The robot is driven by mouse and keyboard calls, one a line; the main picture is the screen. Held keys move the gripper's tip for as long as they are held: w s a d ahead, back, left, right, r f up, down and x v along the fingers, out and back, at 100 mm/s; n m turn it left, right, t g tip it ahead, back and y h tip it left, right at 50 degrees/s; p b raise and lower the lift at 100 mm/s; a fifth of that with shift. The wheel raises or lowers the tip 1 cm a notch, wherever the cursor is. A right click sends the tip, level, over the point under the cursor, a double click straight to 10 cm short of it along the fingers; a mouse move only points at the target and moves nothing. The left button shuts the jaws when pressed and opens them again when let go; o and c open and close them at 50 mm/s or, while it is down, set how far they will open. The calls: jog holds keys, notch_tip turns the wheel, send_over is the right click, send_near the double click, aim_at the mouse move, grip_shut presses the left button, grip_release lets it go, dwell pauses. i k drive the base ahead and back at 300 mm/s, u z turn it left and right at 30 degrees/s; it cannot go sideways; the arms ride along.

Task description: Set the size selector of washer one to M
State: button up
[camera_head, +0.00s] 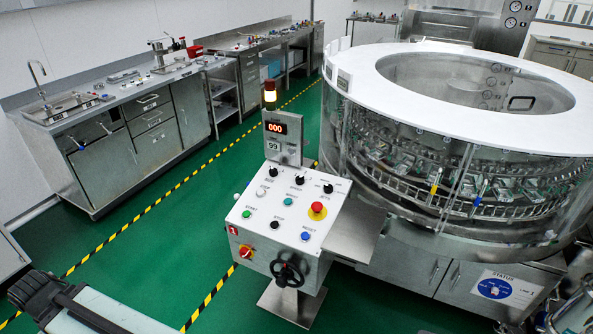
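The washer (450,106) is a large round machine with a white ring top and clear walls at the right. Its white control panel (262,219) stands on a pedestal in the middle. Three black selector knobs sit along the panel's upper edge: a left one (273,171), a middle one (299,179) and a right one (328,188). Their labels are too small to read, so I cannot tell which is the size selector or where it points. No gripper fingers are visible; a dark and pale arm-like part shows at the lower left, apart from the panel.
Green floor lies open at left.

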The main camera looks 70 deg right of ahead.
aim_at(273, 172)
jog(key=z, duration=0.4)
jog(key=i, duration=1)
jog(key=u, duration=0.05)
